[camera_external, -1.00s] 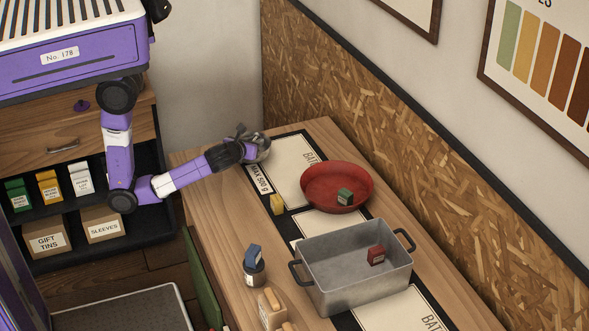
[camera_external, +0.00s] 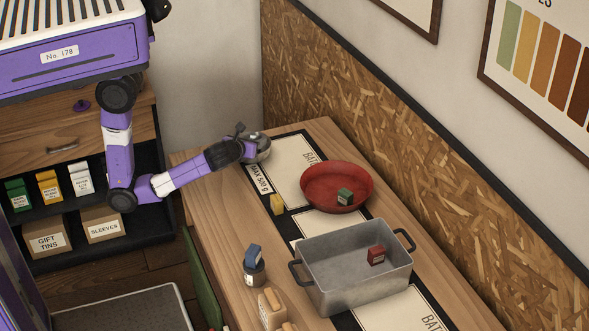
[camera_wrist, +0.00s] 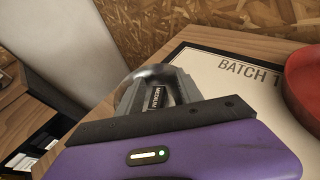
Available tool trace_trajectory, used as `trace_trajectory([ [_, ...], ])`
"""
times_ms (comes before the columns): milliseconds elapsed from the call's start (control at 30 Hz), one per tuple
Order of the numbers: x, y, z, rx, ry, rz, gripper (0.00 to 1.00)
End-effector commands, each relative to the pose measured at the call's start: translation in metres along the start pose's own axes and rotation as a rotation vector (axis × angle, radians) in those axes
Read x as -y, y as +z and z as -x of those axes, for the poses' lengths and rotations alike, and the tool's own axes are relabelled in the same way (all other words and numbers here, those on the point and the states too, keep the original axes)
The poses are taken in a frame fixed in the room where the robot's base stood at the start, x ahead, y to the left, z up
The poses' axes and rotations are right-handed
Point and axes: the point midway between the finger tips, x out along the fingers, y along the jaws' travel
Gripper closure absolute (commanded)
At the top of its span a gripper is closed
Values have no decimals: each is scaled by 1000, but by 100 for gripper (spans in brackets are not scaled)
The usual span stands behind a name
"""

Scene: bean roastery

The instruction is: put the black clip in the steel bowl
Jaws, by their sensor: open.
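The steel bowl (camera_external: 263,153) stands at the far end of the table, partly hidden behind my gripper (camera_external: 249,142). In the wrist view, the bowl's rim (camera_wrist: 128,88) curves just beyond my gripper (camera_wrist: 150,84). My gripper is open at the bowl. A dark piece with a white label (camera_wrist: 154,97), apparently the black clip, shows in the bowl area beside the grey fingers. Its lower part is hidden by my gripper, and I cannot tell whether it touches a finger.
A red dish (camera_external: 318,203) holds a green clip (camera_external: 345,197). A grey pot (camera_external: 345,287) holds a red clip (camera_external: 376,255). A blue clip (camera_external: 253,255) sits on a small tin (camera_external: 254,274). An OSB wall panel (camera_external: 400,150) borders the table.

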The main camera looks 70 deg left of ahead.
Motion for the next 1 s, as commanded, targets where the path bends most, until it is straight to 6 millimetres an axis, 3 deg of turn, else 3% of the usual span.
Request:
trace_trajectory([
  [300, 1, -3, 68, -2, -4, -1, 57],
  [500, 1, -2, 99, -1, -2, 0, 57],
  [700, 0, -2, 112, -2, 0, 0, 57],
  [900, -1, -1, 113, 1, 2, -2, 57],
  [1000, -13, 5, 108, 47, 27, -36, 57],
])
